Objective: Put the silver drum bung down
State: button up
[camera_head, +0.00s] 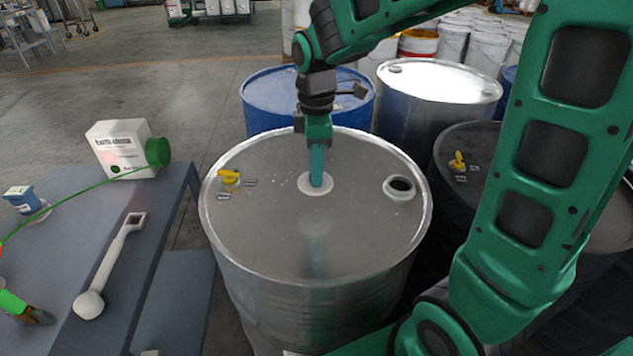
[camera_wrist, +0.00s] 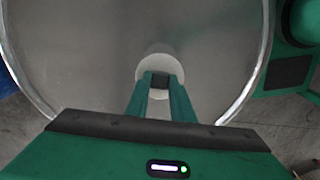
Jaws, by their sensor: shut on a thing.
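The silver drum bung (camera_head: 316,191) is a pale round disc at the middle of the steel drum's lid (camera_head: 270,245). My gripper (camera_head: 317,182) points straight down over it, with its fingertips shut on the bung's raised middle. In the wrist view the bung (camera_wrist: 158,62) shows as a light disc around the fingertips (camera_wrist: 161,82), with a dark part between them. The bung lies at or very near the lid; I cannot tell whether it touches. An open bung hole (camera_head: 399,187) is at the lid's right side.
A yellow fitting (camera_head: 229,176) stands on the lid's left. A blue drum (camera_head: 262,102), a white-topped drum (camera_head: 440,80) and a dark drum (camera_head: 473,140) crowd behind and right. A bench (camera_head: 60,240) at left holds a bung wrench (camera_head: 112,262) and a white container (camera_head: 122,150).

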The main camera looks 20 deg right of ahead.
jog(key=shift+w+d+f, duration=0.1)
jog(key=shift+d+f, duration=0.1)
jog(key=shift+d, duration=0.05)
jog(key=shift+f, duration=1.95)
jog(key=o, duration=0.9)
jog(key=shift+f, duration=0.1)
jog(key=shift+o, duration=0.2)
notch_tip(320, 180, up, 12)
jog(key=shift+r, duration=0.15)
